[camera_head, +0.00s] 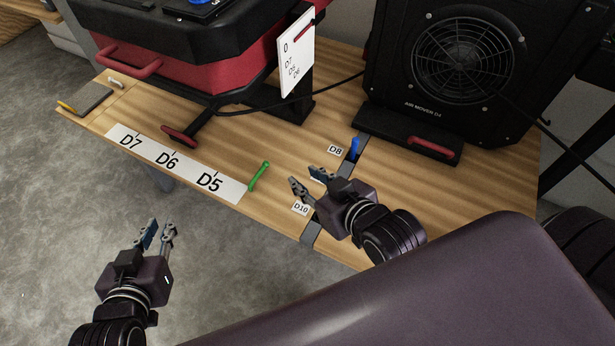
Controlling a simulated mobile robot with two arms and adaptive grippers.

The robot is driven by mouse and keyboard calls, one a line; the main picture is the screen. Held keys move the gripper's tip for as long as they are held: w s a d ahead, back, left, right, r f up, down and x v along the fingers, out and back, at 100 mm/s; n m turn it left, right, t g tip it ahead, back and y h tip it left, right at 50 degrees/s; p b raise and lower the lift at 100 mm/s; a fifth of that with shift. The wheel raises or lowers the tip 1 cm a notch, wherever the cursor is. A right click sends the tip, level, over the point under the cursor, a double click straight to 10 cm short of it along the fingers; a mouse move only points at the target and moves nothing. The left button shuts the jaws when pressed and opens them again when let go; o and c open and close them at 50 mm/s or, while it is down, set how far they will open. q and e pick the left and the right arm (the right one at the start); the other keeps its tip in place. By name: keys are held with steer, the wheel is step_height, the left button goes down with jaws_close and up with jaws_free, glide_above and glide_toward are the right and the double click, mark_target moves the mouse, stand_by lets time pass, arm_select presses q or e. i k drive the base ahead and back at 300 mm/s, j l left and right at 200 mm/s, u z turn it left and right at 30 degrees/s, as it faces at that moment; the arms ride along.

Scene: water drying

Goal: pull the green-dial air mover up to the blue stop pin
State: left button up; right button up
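A black air mover (388,80) with a round fan grille stands at the back right of the wooden table. Its base carries a red handle (432,147). No green dial shows on it in this view. The blue stop pin (355,147) stands upright in a dark slotted track (345,170) beside the D8 label, left of the air mover's base. My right gripper (308,181) is open and empty above the table, between the D8 and D10 labels, left of the track. My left gripper (158,234) is open and empty over the floor, off the table's front edge.
A red and black machine (190,75) with a blue dial (200,3) and red handles stands at the back left. A dark cable (285,106) crosses the table behind. A white card (297,52) is upright.

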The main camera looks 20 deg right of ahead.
mark_target(423, 97)
steer(key=k, duration=1)
